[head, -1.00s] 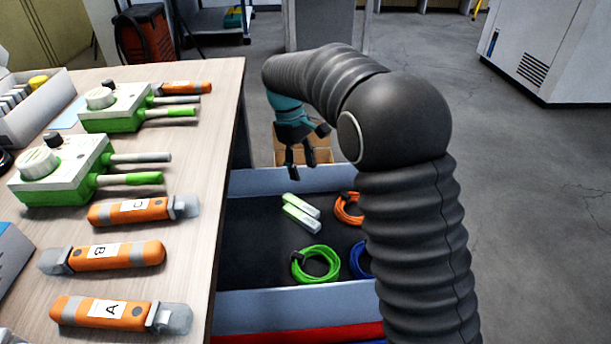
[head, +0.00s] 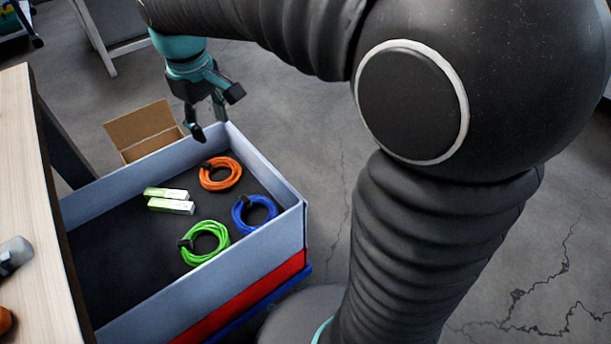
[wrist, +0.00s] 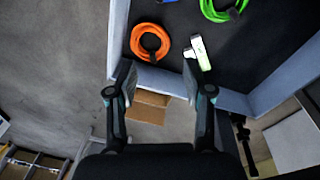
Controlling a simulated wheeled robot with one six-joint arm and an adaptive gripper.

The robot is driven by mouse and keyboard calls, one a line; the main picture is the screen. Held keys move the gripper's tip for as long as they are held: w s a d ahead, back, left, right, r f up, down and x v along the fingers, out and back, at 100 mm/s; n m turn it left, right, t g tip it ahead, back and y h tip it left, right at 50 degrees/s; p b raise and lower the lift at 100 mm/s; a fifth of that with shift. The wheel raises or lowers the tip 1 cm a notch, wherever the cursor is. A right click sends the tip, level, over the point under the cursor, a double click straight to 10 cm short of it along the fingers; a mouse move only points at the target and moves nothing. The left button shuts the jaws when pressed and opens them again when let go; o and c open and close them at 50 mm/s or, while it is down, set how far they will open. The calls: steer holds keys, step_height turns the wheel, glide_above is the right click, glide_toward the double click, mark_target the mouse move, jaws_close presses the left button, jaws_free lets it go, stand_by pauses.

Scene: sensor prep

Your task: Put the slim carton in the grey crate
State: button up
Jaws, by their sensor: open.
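I cannot tell which is the task's carton. In the wrist view a white-and-green carton (wrist: 203,55) shows partly behind a fingertip. My gripper (head: 214,115) is open and empty, fingers pointing down, near the crate's far wall. In the wrist view my gripper (wrist: 157,82) spans that grey wall (wrist: 160,80).
Orange (head: 220,173), blue (head: 254,213) and green (head: 204,242) cable coils lie in the crate around the cartons. An open cardboard box (head: 146,131) stands beyond the far wall. The table (head: 30,170) borders the crate at left. Bare floor lies to the right.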

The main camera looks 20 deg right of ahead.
steer(key=s+d+f+m+t, duration=0.1)
steer(key=s+d+m+t, duration=0.1)
steer(key=s+d, duration=0.3)
steer(key=s+d+f+m+t, duration=0.1)
steer(key=s+d+m, duration=0.3)
steer(key=s, duration=0.9)
steer(key=d+t, duration=0.1)
steer(key=d, duration=0.1)
steer(key=shift+s+d+f+m, duration=0.2)
steer(key=shift+d+m, duration=0.1)
steer(key=shift+m, duration=0.1)
steer(key=shift+c, duration=0.9)
steer(key=shift+a, duration=0.15)
